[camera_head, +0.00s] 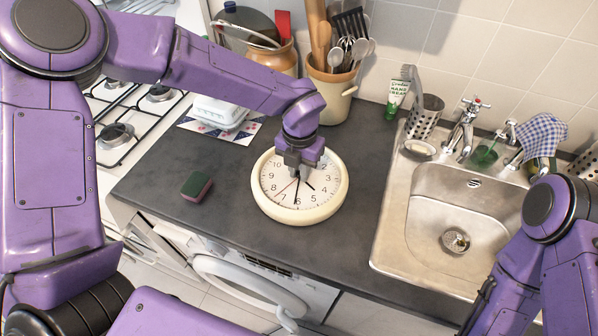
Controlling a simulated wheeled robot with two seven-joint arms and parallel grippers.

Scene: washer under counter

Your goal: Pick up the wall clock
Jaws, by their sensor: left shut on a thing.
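The wall clock (322,201) is round, with a cream rim, a white face and black numerals. It appears to lie face up on the dark counter, left of the sink. My left gripper (300,172) points down over the upper middle of the clock and is shut on it. The gripper hides the top of the dial and part of the upper rim. I cannot tell whether the clock is lifted off the counter. My right arm is at the lower right, and its gripper's fingertips are not visible.
A green and maroon sponge (196,185) lies left of the clock. A utensil crock (331,92) stands behind it. The steel sink (398,215) is to the right, the gas hob (118,135) to the left. A washer (250,285) is under the counter. Counter in front of the clock is clear.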

